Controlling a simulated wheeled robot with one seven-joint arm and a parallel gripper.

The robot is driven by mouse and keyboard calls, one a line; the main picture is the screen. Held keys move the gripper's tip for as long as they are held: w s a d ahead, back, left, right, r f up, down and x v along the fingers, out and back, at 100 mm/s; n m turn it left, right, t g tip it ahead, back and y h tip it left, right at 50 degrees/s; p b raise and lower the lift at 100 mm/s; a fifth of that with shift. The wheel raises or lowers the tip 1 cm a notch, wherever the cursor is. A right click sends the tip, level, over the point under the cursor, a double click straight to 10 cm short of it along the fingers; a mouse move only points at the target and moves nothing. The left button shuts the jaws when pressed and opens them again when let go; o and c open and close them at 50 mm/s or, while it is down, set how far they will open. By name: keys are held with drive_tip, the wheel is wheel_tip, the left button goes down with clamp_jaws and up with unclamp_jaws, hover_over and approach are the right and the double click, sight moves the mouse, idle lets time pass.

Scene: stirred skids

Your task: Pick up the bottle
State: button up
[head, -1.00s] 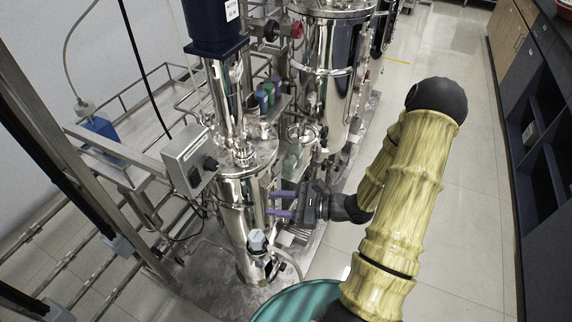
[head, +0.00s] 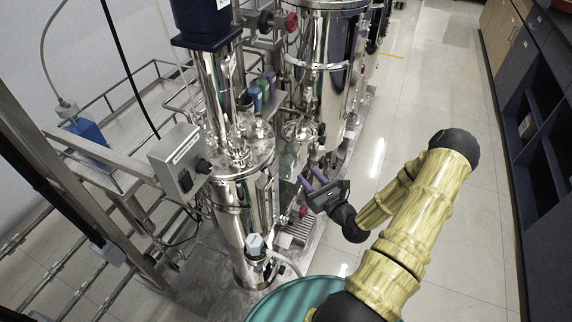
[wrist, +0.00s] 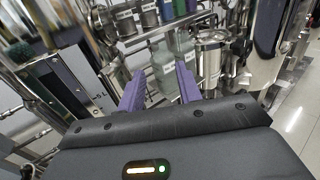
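My gripper (head: 312,180) is open and empty, with its two purple fingers apart and pointing up and left beside the skid. In the wrist view the gripper (wrist: 160,90) has its fingers spread toward a clear, greenish bottle (wrist: 165,66) with a white label. Another clear bottle (wrist: 184,44) stands close to it. The bottles appear ahead of the fingertips and not touched. In the head view a pale greenish bottle (head: 290,157) shows between the steel vessels, up and left of the fingers. Its lower part is hard to make out. I cannot tell which bottle the task means.
A tall steel vessel (head: 236,205) stands left of the gripper, and another (head: 322,75) stands behind. Small containers with coloured sides (head: 262,88) sit on a rack above the bottles. A teal drum (head: 290,300) is in front. The floor (head: 440,110) to the right is clear.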

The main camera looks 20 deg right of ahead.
approach(283, 150)
drive_tip(key=w, duration=0.5)
drive_tip(key=shift+w+a+f, duration=0.15)
drive_tip(key=shift+w+f, duration=0.15)
drive_tip(key=shift+f, duration=0.05)
drive_tip(key=shift+w+a+p, duration=0.1)
drive_tip(key=shift+w+a, duration=0.1)
drive_tip(key=shift+w, duration=0.65)
drive_tip(key=shift+w+a+p, duration=0.1)
drive_tip(key=shift+w+a, duration=0.05)
drive_tip(key=shift+w, duration=0.65)
drive_tip(key=shift+w+a+p, duration=0.1)
drive_tip(key=shift+w+a, duration=0.1)
drive_tip(key=shift+w, duration=0.65)
drive_tip(key=c, duration=0.7)
drive_tip(key=shift+s+a, duration=0.1)
clamp_jaws()
drive_tip(key=shift+r, duration=0.15)
